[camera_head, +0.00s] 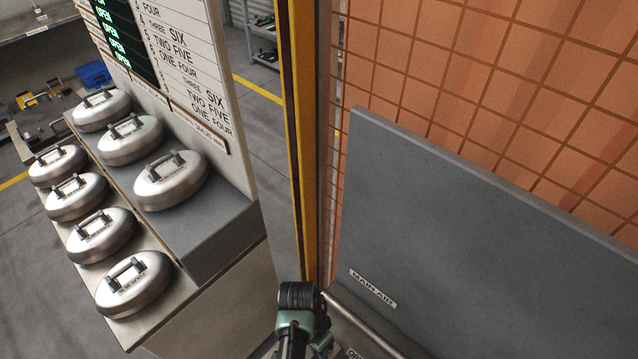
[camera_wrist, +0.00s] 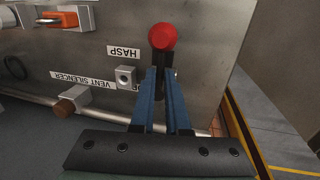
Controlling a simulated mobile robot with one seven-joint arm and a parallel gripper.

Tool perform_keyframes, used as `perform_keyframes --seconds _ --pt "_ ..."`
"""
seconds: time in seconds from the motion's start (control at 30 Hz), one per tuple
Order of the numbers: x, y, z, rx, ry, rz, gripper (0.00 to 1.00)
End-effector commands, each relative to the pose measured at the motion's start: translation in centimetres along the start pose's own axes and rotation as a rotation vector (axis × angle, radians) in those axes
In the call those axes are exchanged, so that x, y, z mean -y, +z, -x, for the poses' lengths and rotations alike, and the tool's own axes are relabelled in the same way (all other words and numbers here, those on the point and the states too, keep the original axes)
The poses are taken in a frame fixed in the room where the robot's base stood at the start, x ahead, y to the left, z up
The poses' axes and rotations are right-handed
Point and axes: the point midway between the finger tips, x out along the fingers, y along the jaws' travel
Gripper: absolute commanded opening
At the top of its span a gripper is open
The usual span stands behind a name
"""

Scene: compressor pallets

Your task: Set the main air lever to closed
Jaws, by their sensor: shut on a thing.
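The main air lever shows in the wrist view as a red ball knob (camera_wrist: 162,36) on a dark shaft, on a grey metal panel face (camera_wrist: 212,60). My gripper (camera_wrist: 163,74) has its two blue fingers closed on the dark shaft just below the knob. The fingers hide the lower shaft and part of a small label beside it. In the head view, a "MAIN AIR" label (camera_head: 373,288) is on the dark grey panel. The lever itself is hidden there, with my arm low in the middle.
The head view shows a yellow post (camera_head: 303,130), an orange mesh guard (camera_head: 480,90) and several silver lidded pots on a bench at left.

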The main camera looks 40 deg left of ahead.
Motion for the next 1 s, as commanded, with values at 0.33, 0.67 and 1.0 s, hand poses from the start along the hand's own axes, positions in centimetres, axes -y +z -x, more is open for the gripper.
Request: perform_keyframes --seconds 0.33,0.67,1.0 --pt "0.0 0.0 0.0 0.0 -0.002 -0.001 0.42" --pt "0.0 0.0 0.2 -0.001 -0.002 0.0 0.43" --pt "0.1 -0.1 5.1 -0.005 -0.005 0.001 0.43"
